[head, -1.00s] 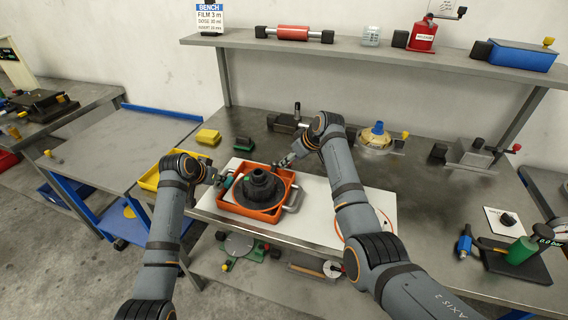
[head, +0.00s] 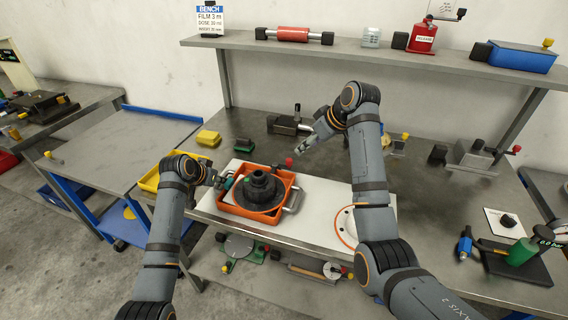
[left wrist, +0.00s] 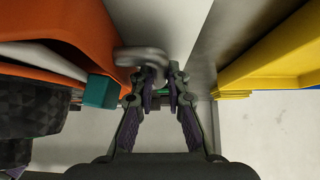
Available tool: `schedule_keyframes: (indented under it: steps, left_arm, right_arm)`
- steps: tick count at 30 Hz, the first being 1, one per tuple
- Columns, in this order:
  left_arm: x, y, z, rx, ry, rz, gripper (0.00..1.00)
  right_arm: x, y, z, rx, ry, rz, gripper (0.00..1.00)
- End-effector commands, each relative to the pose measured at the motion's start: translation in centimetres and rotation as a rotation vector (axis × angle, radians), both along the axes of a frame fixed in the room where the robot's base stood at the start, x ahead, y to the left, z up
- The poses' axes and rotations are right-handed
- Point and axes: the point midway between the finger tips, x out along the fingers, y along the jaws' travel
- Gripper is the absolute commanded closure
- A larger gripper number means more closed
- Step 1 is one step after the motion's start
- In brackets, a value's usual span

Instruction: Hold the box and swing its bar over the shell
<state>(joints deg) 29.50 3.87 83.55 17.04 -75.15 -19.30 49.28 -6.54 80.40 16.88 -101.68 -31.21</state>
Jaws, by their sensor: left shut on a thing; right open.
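The orange box (head: 244,210) lies on a white board on the bench, with a dark stepped shell (head: 261,184) inside it. A teal block (head: 229,183) shows at the box's left side; it also shows in the left wrist view (left wrist: 100,91). My left gripper (head: 221,181) is shut on the box's grey left handle (left wrist: 143,56). A red knob (head: 289,162) stands at the box's back right corner; I cannot clearly make out the bar it may belong to. My right gripper (head: 306,149) is open and empty, above and right of the knob, apart from it.
The white board (head: 322,212) has bare room right of the box, with an orange ring mark partly behind my right arm. A yellow tray (head: 149,180) stands left of the box.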

Motion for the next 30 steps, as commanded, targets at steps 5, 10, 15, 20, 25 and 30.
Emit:
schedule_keyframes:
  steps: [5,10,15,20,25,30]
  left_arm:
    - [0.0,0.0,0.0,0.0,0.001,0.0,1.0]
    - [0.0,0.0,0.0,0.0,0.001,0.0,0.68]
    - [0.0,0.0,0.0,0.0,0.0,0.0,0.59]
    - [0.0,0.0,0.0,0.0,0.0,0.0,0.59]
    - [-1.0,0.4,1.4,0.001,-0.002,0.0,0.59]
    - [-3.5,1.4,4.5,0.004,-0.005,0.0,0.59]
  right_arm:
    - [0.0,0.0,0.0,0.0,0.0,0.0,0.52]
    - [0.0,0.0,0.0,0.0,0.0,0.0,0.52]
    - [0.0,0.0,0.0,0.0,0.0,0.0,0.52]
    - [0.0,0.0,0.0,0.0,0.0,0.0,0.52]
    - [0.0,0.0,0.0,0.0,0.0,0.0,0.52]
    - [0.0,0.0,0.0,0.0,0.0,0.0,0.52]
